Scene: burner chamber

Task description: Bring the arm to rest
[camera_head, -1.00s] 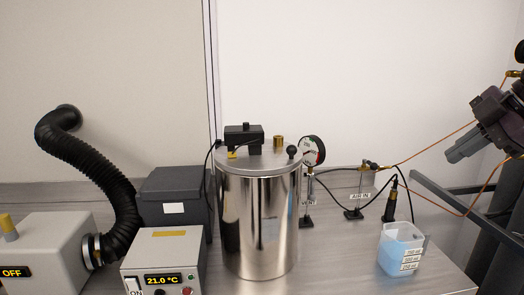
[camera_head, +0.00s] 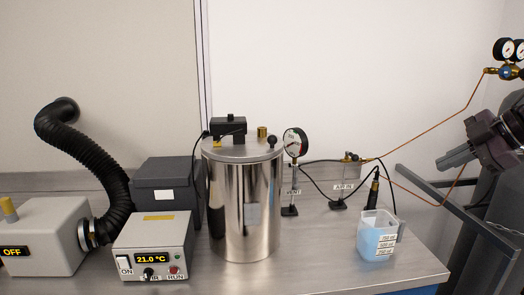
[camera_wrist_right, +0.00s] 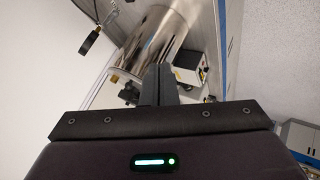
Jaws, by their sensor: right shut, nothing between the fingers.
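My right gripper (camera_head: 456,158) is at the right of the head view, in the air beyond the right end of the bench and above the blue-filled beaker's level. Its fingers are together and empty, pointing left. In the right wrist view the shut fingers (camera_wrist_right: 158,84) show in front of the steel chamber (camera_wrist_right: 155,48), with a visible gap from it in the head view. The chamber (camera_head: 243,205) stands upright on the bench with its lid on. My left gripper is not in view.
A plastic beaker of blue liquid (camera_head: 378,238) stands near the bench's right end. Orange tubing (camera_head: 440,133) runs to the regulator (camera_head: 507,72).

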